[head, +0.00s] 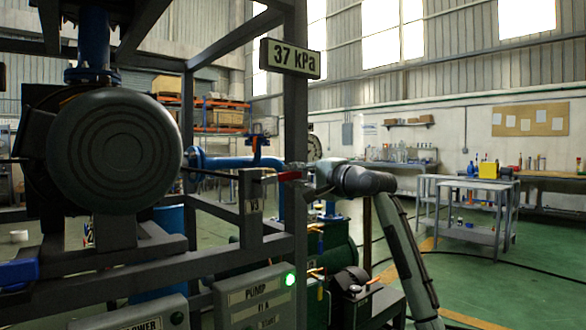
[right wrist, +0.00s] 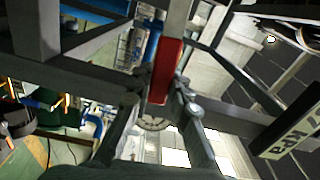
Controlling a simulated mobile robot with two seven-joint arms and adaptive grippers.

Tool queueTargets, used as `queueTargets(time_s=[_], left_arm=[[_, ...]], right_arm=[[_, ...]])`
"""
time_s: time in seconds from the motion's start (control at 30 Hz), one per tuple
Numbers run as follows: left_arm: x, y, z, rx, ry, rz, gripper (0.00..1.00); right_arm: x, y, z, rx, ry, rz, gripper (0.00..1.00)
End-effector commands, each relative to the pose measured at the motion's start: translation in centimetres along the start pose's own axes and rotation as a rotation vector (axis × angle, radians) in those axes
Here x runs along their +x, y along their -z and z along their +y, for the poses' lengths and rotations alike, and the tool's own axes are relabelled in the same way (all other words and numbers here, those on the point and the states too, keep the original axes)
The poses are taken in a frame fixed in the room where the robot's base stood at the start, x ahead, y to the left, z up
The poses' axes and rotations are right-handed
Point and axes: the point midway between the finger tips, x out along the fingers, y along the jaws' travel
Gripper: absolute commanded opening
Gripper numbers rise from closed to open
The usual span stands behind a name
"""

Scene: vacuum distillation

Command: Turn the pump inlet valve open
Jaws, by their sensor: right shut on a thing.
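The valve has a lever with a red grip (head: 289,176), which lies roughly level beside the frame post, near a plate marked V3 (head: 254,207). My right gripper (head: 303,174) reaches in from the right and is shut on the red grip's end. In the right wrist view the red grip (right wrist: 166,70) runs between the two fingers of the gripper (right wrist: 158,98). The valve body is not clear behind the frame. My left gripper is not in view.
Dark frame posts and beams stand close around the lever. A large round motor (head: 116,150) is at left. A sign (head: 290,58) reads 37 kPa. A PUMP box (head: 255,297) with a lit green lamp sits below. Open floor and a grey cart (head: 468,205) lie right.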

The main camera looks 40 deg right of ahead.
Motion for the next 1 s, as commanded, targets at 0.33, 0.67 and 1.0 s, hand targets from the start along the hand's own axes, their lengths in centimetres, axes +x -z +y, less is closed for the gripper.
queueTargets(time_s=[0.33, 0.67, 1.0], left_arm=[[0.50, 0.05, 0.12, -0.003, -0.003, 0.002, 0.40], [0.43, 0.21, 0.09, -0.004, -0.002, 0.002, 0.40], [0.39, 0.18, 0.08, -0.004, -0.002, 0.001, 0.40]], right_arm=[[0.02, -0.07, 0.53, 0.041, -0.003, -0.001, 0.00], [0.03, -0.10, 0.53, 0.039, -0.004, -0.002, 0.24], [0.00, -0.06, 0.42, 0.040, -0.001, -0.001, 0.40]])
